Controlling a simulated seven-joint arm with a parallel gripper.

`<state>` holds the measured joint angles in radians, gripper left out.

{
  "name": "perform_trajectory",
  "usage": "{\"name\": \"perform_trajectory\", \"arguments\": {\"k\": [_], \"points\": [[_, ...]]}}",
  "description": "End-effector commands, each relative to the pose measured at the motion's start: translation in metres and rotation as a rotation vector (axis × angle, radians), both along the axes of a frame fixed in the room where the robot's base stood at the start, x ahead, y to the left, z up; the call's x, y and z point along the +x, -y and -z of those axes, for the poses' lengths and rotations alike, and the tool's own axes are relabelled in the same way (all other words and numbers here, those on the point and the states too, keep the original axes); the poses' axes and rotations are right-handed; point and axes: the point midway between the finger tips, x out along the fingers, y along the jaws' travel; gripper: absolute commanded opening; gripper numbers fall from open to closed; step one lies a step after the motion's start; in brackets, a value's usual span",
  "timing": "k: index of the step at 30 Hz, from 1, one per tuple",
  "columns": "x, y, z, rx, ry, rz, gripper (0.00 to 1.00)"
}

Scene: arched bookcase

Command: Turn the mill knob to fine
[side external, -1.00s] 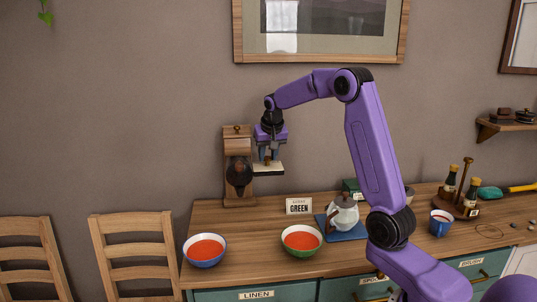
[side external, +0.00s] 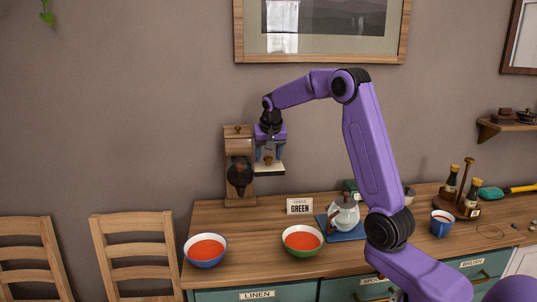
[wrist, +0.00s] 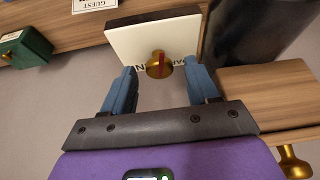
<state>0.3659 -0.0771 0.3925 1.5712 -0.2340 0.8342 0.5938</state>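The mill (side external: 238,145) is a tall wooden box standing on the left part of the counter. A pale dial plate (side external: 268,169) juts from its right side. In the wrist view the plate (wrist: 130,42) carries a round brass knob (wrist: 157,70) with a red pointer line. Dark letters beside the knob are partly covered, and I cannot read the whole words. My gripper (wrist: 160,66) is open, its two blue fingers on either side of the knob with a visible gap on each side. In the side view my gripper (side external: 269,158) hangs over the plate.
Two bowls of red contents, one blue (side external: 205,264) and one green (side external: 302,252), sit at the counter's front. A blue mug (side external: 440,230) is further right.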

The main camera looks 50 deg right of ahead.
Motion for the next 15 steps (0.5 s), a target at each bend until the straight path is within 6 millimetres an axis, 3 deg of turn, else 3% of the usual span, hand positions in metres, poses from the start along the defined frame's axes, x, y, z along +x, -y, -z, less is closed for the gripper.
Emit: {"name": "perform_trajectory", "arguments": {"k": [8,15], "points": [[-0.002,-0.002,-0.007,0.0,0.0,-0.001,0.59],[-0.013,-0.013,-0.046,-0.002,0.004,0.001,0.59]]}}
